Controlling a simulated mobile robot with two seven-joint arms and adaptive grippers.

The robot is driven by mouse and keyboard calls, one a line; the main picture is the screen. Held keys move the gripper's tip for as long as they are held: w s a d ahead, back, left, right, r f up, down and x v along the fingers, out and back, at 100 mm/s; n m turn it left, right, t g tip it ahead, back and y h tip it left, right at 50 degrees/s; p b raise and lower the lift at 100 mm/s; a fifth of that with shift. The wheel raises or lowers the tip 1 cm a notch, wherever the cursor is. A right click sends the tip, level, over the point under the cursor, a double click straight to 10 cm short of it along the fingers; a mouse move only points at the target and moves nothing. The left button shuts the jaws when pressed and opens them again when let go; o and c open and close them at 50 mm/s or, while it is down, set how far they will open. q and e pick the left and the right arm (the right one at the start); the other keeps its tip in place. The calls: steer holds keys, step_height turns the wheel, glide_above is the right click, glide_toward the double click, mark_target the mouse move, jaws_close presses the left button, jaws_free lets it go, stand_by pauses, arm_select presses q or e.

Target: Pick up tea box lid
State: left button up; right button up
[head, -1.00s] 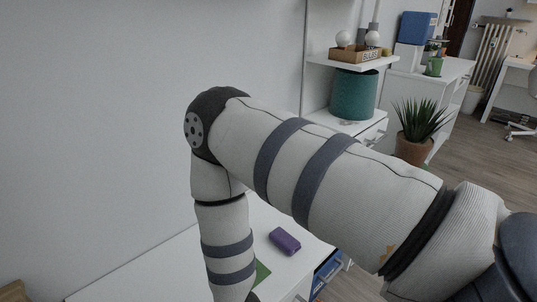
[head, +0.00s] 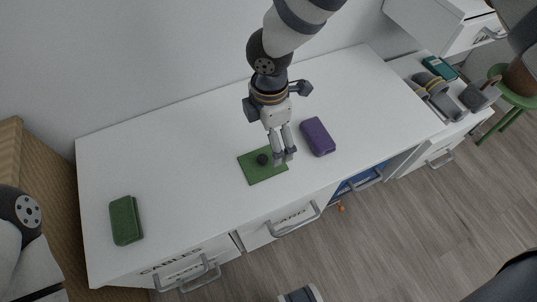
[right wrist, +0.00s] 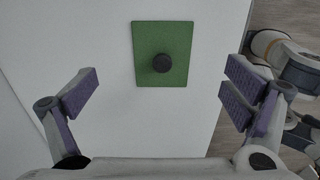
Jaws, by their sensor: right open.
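The tea box lid is a flat green square (head: 255,174) with a round dark knob, lying on the white desk. It also shows in the right wrist view (right wrist: 145,35), at upper centre with its knob facing up. My right gripper (head: 284,157) points down over the desk and overlaps the lid's right edge in the head view. In the right wrist view its two purple-padded fingers (right wrist: 161,90) are spread wide with nothing between them. The lid lies ahead of the fingers, apart from them. My left gripper is not in view.
A purple case (head: 318,137) lies close to the right of the gripper. A green box (head: 126,220) lies at the desk's left end. The white desk top (head: 190,150) between is clear. Drawers with grey handles (head: 297,221) are below the front edge.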

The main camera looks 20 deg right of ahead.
mark_target(269, 161)
steer(key=f, duration=0.4)
steer(key=f+b, duration=0.1)
steer(key=f, duration=0.3)
steer(key=shift+s+a+f, duration=0.1)
steer(key=shift+s+a, duration=0.05)
steer(key=shift+a, duration=0.05)
steer(key=shift+s, duration=0.1)
jaws_close()
